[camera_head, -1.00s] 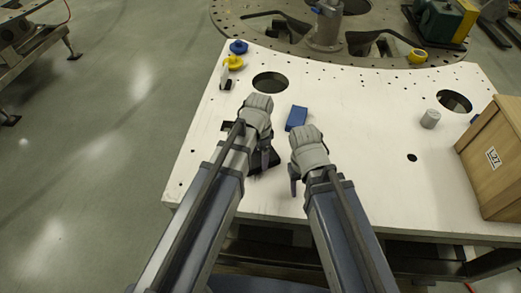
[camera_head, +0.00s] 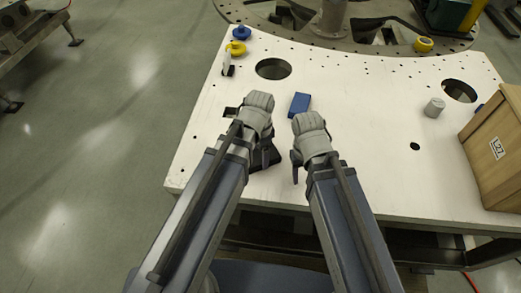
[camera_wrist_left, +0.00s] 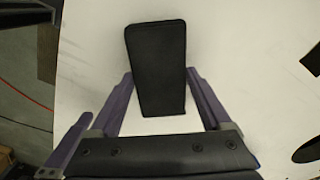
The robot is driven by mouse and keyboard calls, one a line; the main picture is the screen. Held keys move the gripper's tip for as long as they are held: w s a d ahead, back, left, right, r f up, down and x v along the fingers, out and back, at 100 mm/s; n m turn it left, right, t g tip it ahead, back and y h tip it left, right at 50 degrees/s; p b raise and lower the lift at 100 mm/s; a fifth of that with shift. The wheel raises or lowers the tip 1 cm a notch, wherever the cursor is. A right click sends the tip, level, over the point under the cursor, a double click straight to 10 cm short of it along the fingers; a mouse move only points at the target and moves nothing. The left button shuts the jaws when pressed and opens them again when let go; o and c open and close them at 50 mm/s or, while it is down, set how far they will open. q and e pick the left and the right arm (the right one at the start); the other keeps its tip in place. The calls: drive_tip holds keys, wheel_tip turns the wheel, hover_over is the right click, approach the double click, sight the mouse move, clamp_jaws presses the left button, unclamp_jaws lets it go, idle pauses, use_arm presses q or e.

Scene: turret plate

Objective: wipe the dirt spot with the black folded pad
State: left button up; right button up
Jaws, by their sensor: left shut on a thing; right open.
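The black folded pad (camera_wrist_left: 156,70) is held between the fingers of my left gripper (camera_wrist_left: 160,100) in the left wrist view. In the head view the pad (camera_head: 262,160) is a dark shape partly hidden by my left gripper (camera_head: 266,150), over the near left part of the white plate. I cannot tell whether the pad touches the plate. My right gripper (camera_head: 297,168) is open and empty, to the right of the left one. I cannot make out the dirt spot in either view.
The white plate (camera_head: 360,150) has round holes. A blue block (camera_head: 299,105) lies beyond the grippers. A grey cylinder (camera_head: 434,107) and a wooden crate (camera_head: 495,150) are on the right. Yellow (camera_head: 236,48) and blue (camera_head: 241,33) knobs are at the far left.

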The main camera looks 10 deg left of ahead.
use_arm(q)
drive_tip(key=shift+s, duration=0.25)
drive_tip(key=shift+s, duration=1.85)
drive_tip(key=shift+f, duration=0.15)
drive_tip(key=shift+c, duration=0.6)
drive_tip(key=shift+w, duration=2.1)
drive_tip(key=shift+w, duration=2)
drive_tip(key=shift+w, duration=0.1)
